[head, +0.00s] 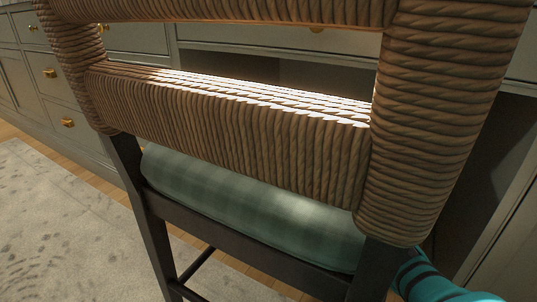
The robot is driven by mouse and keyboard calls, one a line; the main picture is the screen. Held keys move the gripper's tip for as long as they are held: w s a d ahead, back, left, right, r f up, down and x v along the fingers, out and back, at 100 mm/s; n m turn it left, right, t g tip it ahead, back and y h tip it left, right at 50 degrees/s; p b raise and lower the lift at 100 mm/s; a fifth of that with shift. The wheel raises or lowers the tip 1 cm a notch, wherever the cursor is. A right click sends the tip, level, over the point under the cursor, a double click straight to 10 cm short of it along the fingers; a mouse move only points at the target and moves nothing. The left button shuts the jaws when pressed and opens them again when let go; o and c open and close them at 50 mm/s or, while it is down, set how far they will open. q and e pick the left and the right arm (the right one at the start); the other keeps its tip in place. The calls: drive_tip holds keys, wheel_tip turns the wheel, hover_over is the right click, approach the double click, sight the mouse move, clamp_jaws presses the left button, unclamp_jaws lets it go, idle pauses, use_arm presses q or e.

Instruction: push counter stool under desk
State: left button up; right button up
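The counter stool (235,129) fills most of the head view, seen from behind its back. Its backrest is wrapped in brown woven rope. A green checked cushion (250,212) lies on its dark frame. The grey desk (222,59) stands beyond the stool, with a dark open recess showing between the backrest bars. A teal and black part of my own arm shows at the lower right, beside the stool's right rear post. Neither gripper's fingertips show in this view.
Grey drawers with brass knobs (67,122) line the left and back. A pale patterned rug (60,225) covers the floor at the left, with a strip of wooden floor (75,163) between it and the drawers. The floor there is clear.

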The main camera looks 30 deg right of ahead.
drive_tip(key=shift+w+a, duration=0.1)
drive_tip(key=shift+w, duration=0.1)
clamp_jaws()
idle(0.4)
